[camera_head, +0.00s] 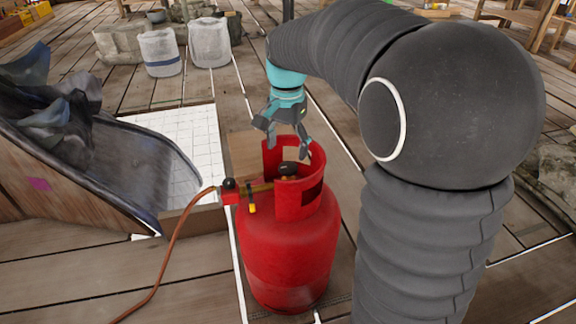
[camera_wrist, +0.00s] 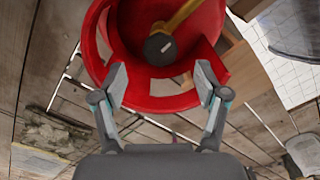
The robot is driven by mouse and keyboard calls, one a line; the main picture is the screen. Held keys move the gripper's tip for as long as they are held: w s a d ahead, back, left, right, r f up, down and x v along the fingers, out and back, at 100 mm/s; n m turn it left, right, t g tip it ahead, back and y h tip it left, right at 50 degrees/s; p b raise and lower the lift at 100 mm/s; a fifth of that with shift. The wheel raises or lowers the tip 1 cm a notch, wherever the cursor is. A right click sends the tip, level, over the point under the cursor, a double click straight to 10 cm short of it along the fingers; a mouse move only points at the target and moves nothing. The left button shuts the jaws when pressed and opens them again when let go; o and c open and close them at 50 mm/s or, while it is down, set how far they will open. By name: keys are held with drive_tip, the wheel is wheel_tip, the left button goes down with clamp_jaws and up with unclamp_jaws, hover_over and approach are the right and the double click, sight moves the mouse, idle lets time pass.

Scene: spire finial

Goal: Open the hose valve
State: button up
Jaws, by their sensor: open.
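A red gas cylinder (camera_head: 287,245) stands upright on the plank floor, with a red collar (camera_head: 301,201) around its top. A black round knob (camera_head: 288,169) sits inside the collar; it also shows in the wrist view (camera_wrist: 160,49). A brass pipe (camera_wrist: 184,15) runs from it to a red fitting with a black cap (camera_head: 229,185). A small dark lever with a yellow tip (camera_head: 252,203) hangs on the pipe, and an orange-brown hose (camera_head: 172,247) leads from the fitting. My gripper (camera_head: 287,141) is open and empty above the collar; its fingertips (camera_wrist: 163,82) appear beside the collar's rim. Contact is unclear.
A wooden trough-like piece with dark cloth (camera_head: 110,150) stands left of the cylinder, beside a white tiled patch (camera_head: 190,135). A wooden block (camera_head: 245,152) is behind the cylinder. Two pale buckets (camera_head: 209,42) stand at the back.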

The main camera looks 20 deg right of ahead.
sight(287, 167)
drive_tip(key=shift+f+b, duration=0.4)
drive_tip(key=shift+f, duration=2.3)
drive_tip(key=shift+c, duration=0.2)
drive_tip(key=c, duration=1.1)
